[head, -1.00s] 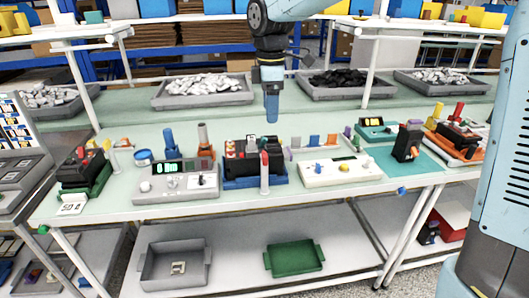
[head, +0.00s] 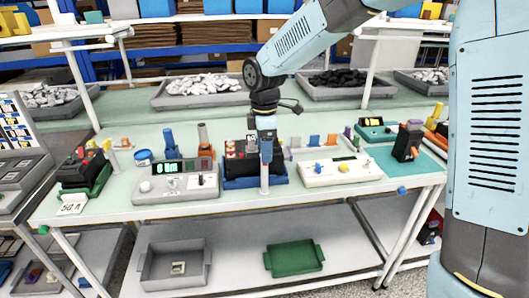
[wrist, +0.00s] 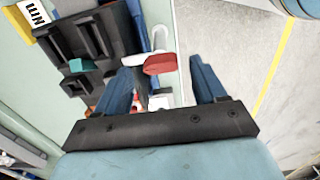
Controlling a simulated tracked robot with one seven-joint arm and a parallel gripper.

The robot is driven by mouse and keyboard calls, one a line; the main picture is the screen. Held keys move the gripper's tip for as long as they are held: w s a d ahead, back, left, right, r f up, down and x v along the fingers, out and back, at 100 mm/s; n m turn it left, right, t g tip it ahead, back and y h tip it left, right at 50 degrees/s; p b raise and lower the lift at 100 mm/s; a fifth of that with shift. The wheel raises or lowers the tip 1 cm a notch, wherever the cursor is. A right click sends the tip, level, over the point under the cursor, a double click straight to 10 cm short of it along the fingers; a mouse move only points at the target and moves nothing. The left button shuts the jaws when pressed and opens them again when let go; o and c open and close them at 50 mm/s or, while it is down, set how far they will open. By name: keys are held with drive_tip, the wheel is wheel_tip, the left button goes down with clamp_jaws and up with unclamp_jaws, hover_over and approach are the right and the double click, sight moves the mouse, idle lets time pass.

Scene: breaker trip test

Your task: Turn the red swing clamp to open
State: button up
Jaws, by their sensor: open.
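The red swing clamp (wrist: 160,64) shows in the wrist view as a red, rounded handle on a white part. It lies between the two blue fingers of my gripper (wrist: 162,70), which is open; I see a gap on each side and cannot tell the depth. In the head view my gripper (head: 265,150) points down over the white post (head: 265,180) at the front of the blue fixture (head: 240,184) and hides the red handle. A black breaker block (head: 236,166) sits in the fixture, left of my gripper; dark slotted housing (wrist: 85,50) shows in the wrist view.
A grey meter box (head: 176,186) with a lit display stands left of the fixture. A white panel (head: 341,172) with a yellow button stands to the right. Clear bench lies along the front edge.

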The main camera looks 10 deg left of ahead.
drive_tip(key=shift+f, duration=1)
drive_tip(key=shift+c, duration=0.4)
drive_tip(key=c, duration=1)
